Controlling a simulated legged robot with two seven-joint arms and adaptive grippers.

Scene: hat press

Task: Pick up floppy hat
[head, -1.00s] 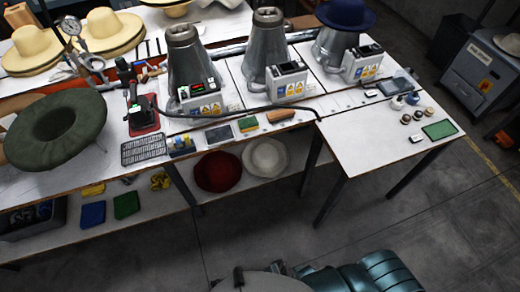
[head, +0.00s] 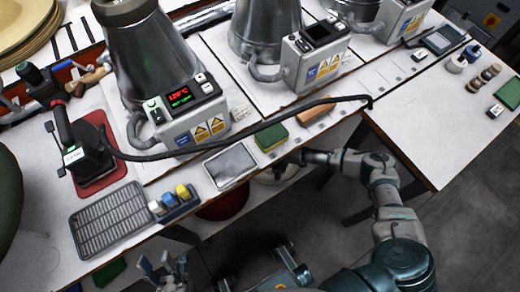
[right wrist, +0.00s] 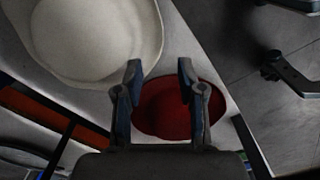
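A cream hat (head: 279,175) and a red hat (head: 226,205) lie on the shelf under the table, partly hidden by the tabletop in the head view. The frames do not settle which hat the task means. In the right wrist view, the cream hat (right wrist: 95,40) fills the upper left and the red hat (right wrist: 165,108) lies behind my fingers. My right gripper (right wrist: 161,72) is open and empty. In the head view, my right arm reaches left to the table's front edge. My left gripper (head: 165,268) is low at the bottom left, fingers apart and empty.
The white tabletop (head: 400,125) overhangs the shelf. A hat press cone (head: 155,60), its control box (head: 190,115), a black cable, an iron (head: 88,160) and a grey grid mat (head: 110,218) stand above. A dark green hat shows at the left edge.

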